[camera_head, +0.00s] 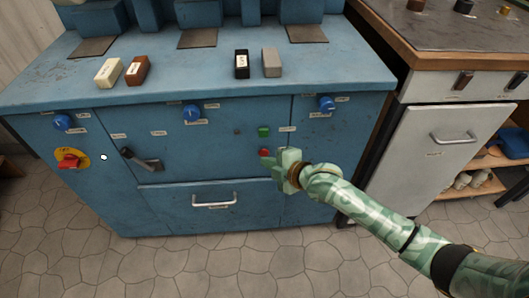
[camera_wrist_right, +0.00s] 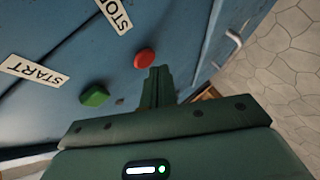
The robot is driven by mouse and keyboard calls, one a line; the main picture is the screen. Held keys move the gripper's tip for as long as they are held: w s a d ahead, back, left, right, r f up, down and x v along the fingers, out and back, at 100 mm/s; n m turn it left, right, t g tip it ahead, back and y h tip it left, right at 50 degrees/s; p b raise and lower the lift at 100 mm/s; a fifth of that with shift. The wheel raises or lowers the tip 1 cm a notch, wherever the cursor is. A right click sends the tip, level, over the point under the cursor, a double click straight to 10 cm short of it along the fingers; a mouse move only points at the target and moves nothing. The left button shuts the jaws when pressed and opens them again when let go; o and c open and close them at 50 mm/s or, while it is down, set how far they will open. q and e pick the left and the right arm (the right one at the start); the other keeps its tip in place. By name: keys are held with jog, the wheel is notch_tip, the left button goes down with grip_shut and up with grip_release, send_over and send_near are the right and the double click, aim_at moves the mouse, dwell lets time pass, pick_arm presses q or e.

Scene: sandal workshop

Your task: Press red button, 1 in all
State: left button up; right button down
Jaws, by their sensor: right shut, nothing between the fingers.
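The red button (camera_head: 264,152) is a small round knob on the front of the blue machine cabinet, just below the green button (camera_head: 264,132). In the right wrist view the red button (camera_wrist_right: 145,58) is beside a STOP label (camera_wrist_right: 115,14), and the green button (camera_wrist_right: 95,96) is beside a START label (camera_wrist_right: 34,71). My right gripper (camera_head: 268,161) is shut and empty, with its tip close to the red button. In the wrist view its fingertips (camera_wrist_right: 158,72) show just below the red button; I cannot tell whether they touch it. My left gripper is not in view.
A red knob on a yellow plate (camera_head: 69,159), a black lever (camera_head: 142,160) and several blue knobs are on the cabinet front (camera_head: 215,170). A drawer handle (camera_head: 214,202) is low in the middle. Blocks lie on the blue top (camera_head: 195,70). A white cabinet (camera_head: 435,155) stands at right.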

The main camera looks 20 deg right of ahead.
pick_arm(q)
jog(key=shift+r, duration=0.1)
pick_arm(e)
jog(key=shift+s, duration=0.15)
